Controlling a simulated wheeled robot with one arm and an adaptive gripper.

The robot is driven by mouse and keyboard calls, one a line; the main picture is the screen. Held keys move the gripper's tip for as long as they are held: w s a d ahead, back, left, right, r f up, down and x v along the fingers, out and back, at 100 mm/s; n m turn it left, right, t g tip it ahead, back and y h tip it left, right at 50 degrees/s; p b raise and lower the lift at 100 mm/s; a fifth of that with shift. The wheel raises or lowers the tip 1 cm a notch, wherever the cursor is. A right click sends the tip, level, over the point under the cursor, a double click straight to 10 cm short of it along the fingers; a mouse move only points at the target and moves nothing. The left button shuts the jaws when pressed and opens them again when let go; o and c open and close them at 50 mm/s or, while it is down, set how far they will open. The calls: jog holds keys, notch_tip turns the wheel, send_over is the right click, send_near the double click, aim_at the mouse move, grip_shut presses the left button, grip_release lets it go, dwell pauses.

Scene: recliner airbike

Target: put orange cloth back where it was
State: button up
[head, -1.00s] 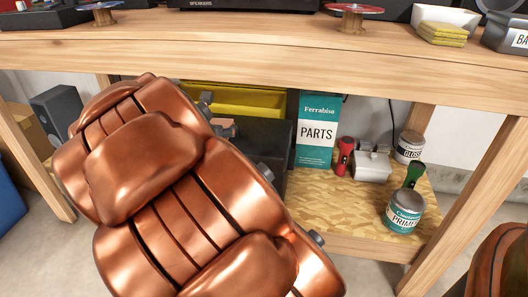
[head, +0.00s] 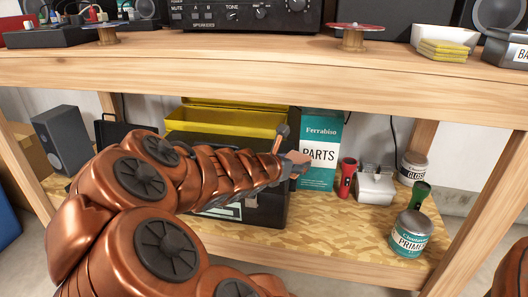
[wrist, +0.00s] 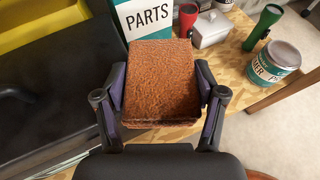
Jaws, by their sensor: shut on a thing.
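The orange cloth (wrist: 160,82) is a rusty orange-brown, rough-textured folded block. My gripper (wrist: 161,92) is shut on it, one finger at each side. In the head view the gripper (head: 290,168) is over the lower shelf, at the right end of the black toolbox and in front of the PARTS box; only a small bit of the cloth (head: 298,157) shows there. In the wrist view the cloth covers the lower part of the PARTS box (wrist: 142,20). I cannot tell whether the cloth touches anything beneath it.
The black toolbox (head: 268,208) with its yellow open lid (head: 225,118) stands on the lower shelf (head: 340,238). Yellow cloths (head: 443,50) lie on the bench top.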

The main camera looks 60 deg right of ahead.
jog(key=w+d+p, duration=0.1)
jog(key=w+p, duration=0.1)
jog(key=w, duration=0.2)
jog(key=w+d+p, duration=0.2)
jog(key=w+p, duration=0.1)
jog(key=w, duration=0.1)
jog(key=w+d+f+p, duration=0.1)
jog(key=w+d+p, duration=0.1)
jog(key=w, duration=0.3)
jog(key=shift+f+p, duration=0.1)
jog(key=shift+p, duration=0.5)
jog(key=shift+f+b, duration=1.75)
jog(key=shift+f, duration=0.1)
jog(key=shift+f, duration=0.15)
jog(key=o, duration=1.1)
